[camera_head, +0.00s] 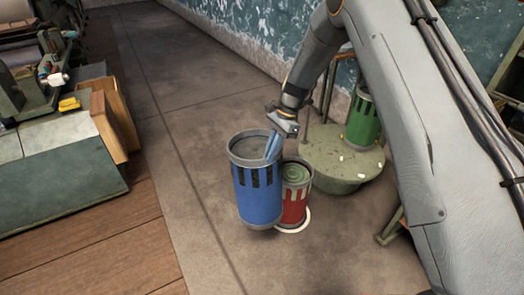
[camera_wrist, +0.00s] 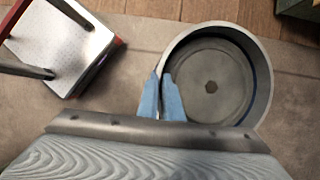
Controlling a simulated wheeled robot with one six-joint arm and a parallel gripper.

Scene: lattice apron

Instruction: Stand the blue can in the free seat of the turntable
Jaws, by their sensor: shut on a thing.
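The blue can (camera_head: 259,195) is an open-topped cylinder with dark slots and grey rims. My gripper (camera_head: 272,147) is shut on its rim, with the pale blue fingers over the right edge. In the wrist view my gripper (camera_wrist: 161,88) pinches the wall of the can (camera_wrist: 210,75), whose empty inside shows. The can looks upright, or nearly so, and seems held above the floor. The round greenish turntable (camera_head: 325,150) stands behind to the right. A green can (camera_head: 362,122) stands on its right part. Small pale marks lie on its top; my arm hides part of it.
A red can (camera_head: 295,200) stands close behind and right of the blue can, with a white ring (camera_head: 293,229) around its base. A machine bench (camera_head: 60,165) with wooden boards (camera_head: 110,120) is at left. Bare floor (camera_head: 180,130) lies between. A metal-topped stand (camera_wrist: 60,45) shows in the wrist view.

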